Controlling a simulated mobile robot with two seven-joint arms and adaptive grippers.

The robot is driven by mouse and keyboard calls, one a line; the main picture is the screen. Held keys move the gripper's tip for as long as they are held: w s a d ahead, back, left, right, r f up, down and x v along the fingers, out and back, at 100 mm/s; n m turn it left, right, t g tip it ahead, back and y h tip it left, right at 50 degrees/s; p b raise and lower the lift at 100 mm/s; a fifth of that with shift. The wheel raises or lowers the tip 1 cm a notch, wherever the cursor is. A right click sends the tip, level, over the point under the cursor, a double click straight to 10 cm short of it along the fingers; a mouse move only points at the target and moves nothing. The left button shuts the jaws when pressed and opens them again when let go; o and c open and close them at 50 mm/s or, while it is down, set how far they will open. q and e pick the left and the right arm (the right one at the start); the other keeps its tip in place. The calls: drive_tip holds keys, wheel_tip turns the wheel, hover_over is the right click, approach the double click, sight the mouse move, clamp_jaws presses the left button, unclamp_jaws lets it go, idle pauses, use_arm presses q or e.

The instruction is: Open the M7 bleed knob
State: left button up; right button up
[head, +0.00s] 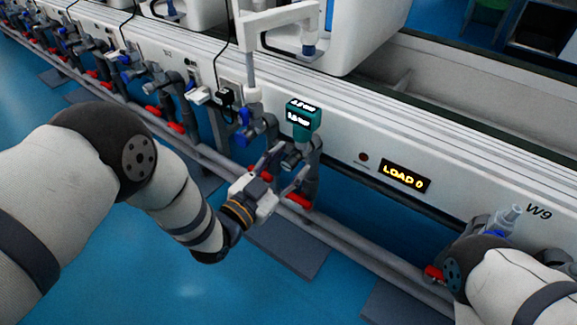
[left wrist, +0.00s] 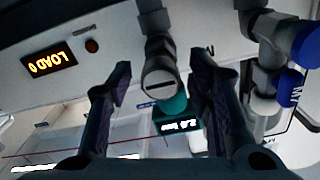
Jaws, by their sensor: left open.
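No label on this knob is readable. A teal gauge with a lit display (head: 303,118) sits above this fitting; it also shows in the left wrist view (left wrist: 176,124). In the head view my left gripper (head: 292,165) is in front of the fitting and partly hides the knob. My right gripper is out of view.
A blue-handled valve (head: 244,126) is left of the gauge; a blue cap (left wrist: 306,45) shows in the left wrist view. Red handles (head: 299,201) sit low along the pipe rail. A "LOAD 0" display (head: 405,176) is right. The blue floor in front is open.

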use_arm(q)
drive_tip(key=shift+w+d, duration=0.2)
drive_tip(key=shift+w, duration=0.05)
drive_tip(key=shift+c, duration=0.6)
clamp_jaws()
